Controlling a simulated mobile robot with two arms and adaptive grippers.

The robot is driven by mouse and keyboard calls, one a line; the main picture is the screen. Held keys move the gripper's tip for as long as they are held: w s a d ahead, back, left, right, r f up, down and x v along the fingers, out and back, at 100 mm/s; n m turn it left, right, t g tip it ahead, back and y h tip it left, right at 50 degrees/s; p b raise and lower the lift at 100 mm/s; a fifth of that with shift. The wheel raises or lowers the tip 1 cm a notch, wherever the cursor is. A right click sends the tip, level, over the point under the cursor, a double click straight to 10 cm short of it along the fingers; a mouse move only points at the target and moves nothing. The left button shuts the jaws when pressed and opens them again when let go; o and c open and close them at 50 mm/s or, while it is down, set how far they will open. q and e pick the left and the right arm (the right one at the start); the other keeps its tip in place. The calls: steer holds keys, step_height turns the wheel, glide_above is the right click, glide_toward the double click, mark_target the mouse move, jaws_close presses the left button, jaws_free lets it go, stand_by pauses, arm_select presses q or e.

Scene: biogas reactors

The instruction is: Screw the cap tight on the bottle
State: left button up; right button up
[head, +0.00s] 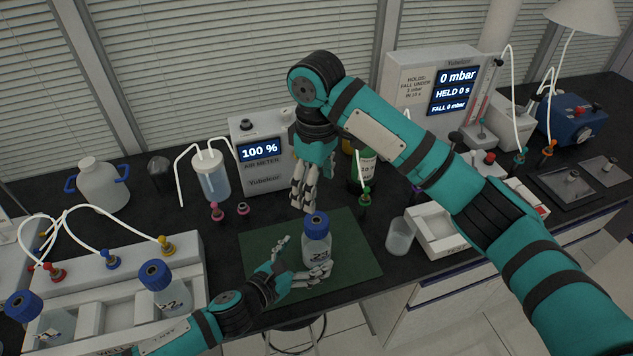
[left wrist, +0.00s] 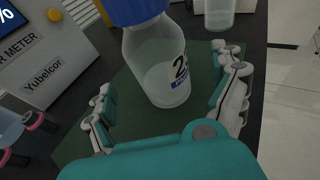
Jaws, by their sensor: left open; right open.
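The bottle (head: 317,248) is clear, has a label and stands upright on a green mat (head: 262,240). Its blue cap (head: 316,222) sits on its neck; how tight it is cannot be seen. My left gripper (head: 304,260) is open, low at the bottle, with a finger on either side. In the left wrist view the bottle (left wrist: 160,65) stands between the spread fingers (left wrist: 168,95), with gaps visible, and the cap (left wrist: 135,10) is cut off by the top edge. My right gripper (head: 304,190) is open and empty, pointing down, above and slightly left of the cap.
A rack (head: 120,278) at left holds two other blue-capped bottles (head: 160,287). Behind the mat stand an air meter (head: 262,165) reading 100 % and a dark bottle (head: 362,170). An empty beaker (head: 399,238) and a white tray (head: 437,232) stand right of the mat.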

arm_select(q)
steer(key=v, duration=0.7)
steer(key=shift+s+a+r, duration=0.1)
